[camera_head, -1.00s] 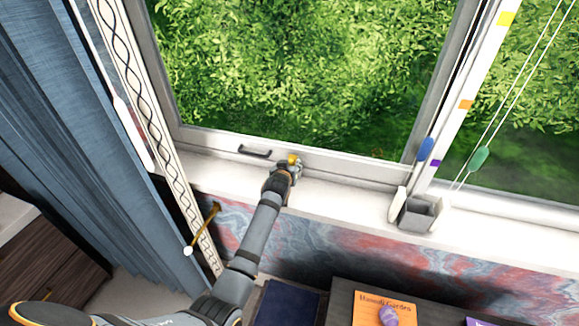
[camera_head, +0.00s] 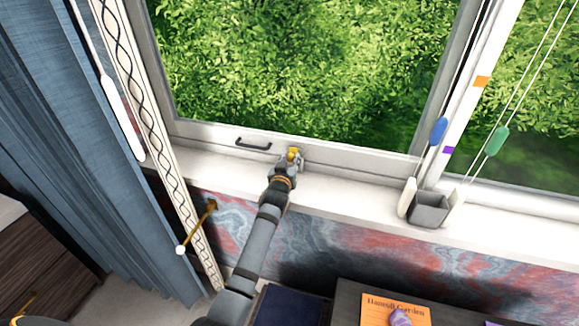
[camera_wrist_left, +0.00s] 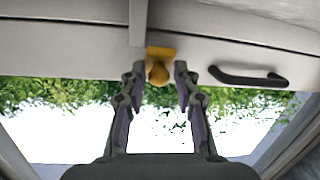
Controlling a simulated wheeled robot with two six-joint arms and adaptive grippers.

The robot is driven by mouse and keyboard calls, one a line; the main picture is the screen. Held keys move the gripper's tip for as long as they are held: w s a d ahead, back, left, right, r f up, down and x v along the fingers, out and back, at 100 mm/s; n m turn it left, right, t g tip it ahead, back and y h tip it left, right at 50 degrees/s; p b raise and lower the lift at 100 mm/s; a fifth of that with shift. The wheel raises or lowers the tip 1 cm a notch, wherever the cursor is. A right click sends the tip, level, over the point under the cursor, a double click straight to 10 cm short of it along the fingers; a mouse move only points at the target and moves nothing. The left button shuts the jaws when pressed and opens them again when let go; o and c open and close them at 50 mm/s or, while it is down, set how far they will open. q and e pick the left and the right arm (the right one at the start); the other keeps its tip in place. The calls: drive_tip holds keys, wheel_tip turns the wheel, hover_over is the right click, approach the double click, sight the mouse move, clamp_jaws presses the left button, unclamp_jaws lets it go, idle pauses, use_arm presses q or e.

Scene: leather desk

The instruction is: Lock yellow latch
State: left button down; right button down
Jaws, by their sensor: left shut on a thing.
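The yellow latch (camera_head: 293,153) is on the bottom rail of the window frame, to the right of a black handle (camera_head: 253,144). In the left wrist view the latch (camera_wrist_left: 159,66) shows as a yellow plate with a rounded knob, between my fingertips. My left gripper (camera_head: 290,165) reaches up to the latch from the front. In the left wrist view its two fingers (camera_wrist_left: 160,75) stand one on each side of the knob and are shut on it. My right gripper is not in view.
A grey open box (camera_head: 428,208) stands on the white sill (camera_head: 340,192) at the right, beside white holders. Blind cords with a blue tassel (camera_head: 438,130) and a green tassel (camera_head: 495,141) hang nearby. A blue curtain (camera_head: 60,130) hangs at the left.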

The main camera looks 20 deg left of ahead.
use_arm(q)
drive_tip(key=c, duration=1.2)
unclamp_jaws()
drive_tip(key=shift+d, duration=0.15)
drive_tip(key=shift+s+d+r, duration=0.15)
drive_tip(key=shift+s+r, duration=0.05)
drive_tip(key=shift+s, duration=1)
drive_tip(key=shift+s+d+r, duration=0.1)
drive_tip(key=shift+s+r, duration=0.05)
drive_tip(key=shift+s, duration=1.1)
drive_tip(key=shift+s+d+r, duration=0.15)
drive_tip(key=shift+s+r, duration=0.05)
drive_tip(key=shift+s, duration=1)
